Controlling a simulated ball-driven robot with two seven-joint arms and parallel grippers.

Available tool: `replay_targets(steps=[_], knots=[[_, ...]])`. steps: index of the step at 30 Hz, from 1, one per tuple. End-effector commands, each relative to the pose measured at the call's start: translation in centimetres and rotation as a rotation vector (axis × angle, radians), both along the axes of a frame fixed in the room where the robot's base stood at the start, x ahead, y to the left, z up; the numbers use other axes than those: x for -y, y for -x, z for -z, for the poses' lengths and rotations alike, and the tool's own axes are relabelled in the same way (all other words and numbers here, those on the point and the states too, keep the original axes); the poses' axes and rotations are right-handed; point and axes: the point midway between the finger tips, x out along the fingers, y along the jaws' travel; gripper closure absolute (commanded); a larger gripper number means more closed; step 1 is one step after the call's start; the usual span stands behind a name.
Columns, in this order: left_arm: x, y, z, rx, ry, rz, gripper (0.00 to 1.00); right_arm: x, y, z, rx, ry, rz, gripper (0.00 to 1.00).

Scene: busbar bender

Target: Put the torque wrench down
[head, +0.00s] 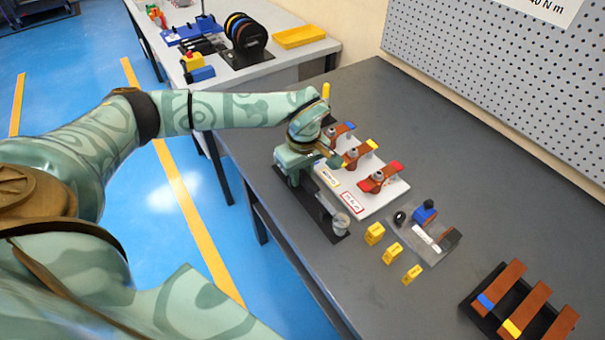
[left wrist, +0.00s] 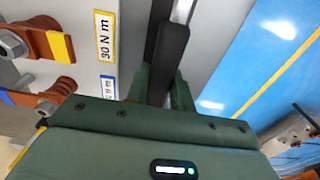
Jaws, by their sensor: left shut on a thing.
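My left gripper (head: 293,172) is over the near edge of the grey bench, beside the white busbar plate. Most of the wrench is hidden by my gripper and wrist. A narrow dark tray (head: 318,210) lies below the gripper along the bench edge, with a grey round part (head: 341,222) at its near end. I cannot tell whether the wrench touches the tray. My right gripper is not in view.
The white plate (head: 385,192) carries copper bars with bolts and torque labels. Several yellow blocks (head: 392,252), a small grey fixture (head: 425,232) and a black rack (head: 490,322) of copper bars lie to the right. The bench's back is clear before the pegboard (head: 500,75).

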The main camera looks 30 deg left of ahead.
Motion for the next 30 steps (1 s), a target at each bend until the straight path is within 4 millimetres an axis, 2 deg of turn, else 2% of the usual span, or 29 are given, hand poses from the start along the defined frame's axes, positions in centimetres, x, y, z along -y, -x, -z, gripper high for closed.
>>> replay_targets(steps=[6,21,22,24,30], knots=[[0.0,-0.1,-0.2,0.004,0.001,0.0,1.0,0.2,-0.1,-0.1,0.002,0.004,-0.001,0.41],[0.1,-0.1,0.9,0.004,0.002,0.0,1.0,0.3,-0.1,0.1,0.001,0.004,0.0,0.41],[0.1,0.0,1.0,0.002,0.001,0.0,0.68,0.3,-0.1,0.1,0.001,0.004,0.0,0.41],[0.0,0.0,1.0,0.002,0.001,0.0,0.55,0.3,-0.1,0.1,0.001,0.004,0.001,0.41],[0.0,0.0,1.0,0.002,0.001,0.0,0.55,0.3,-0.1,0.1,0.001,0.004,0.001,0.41]])
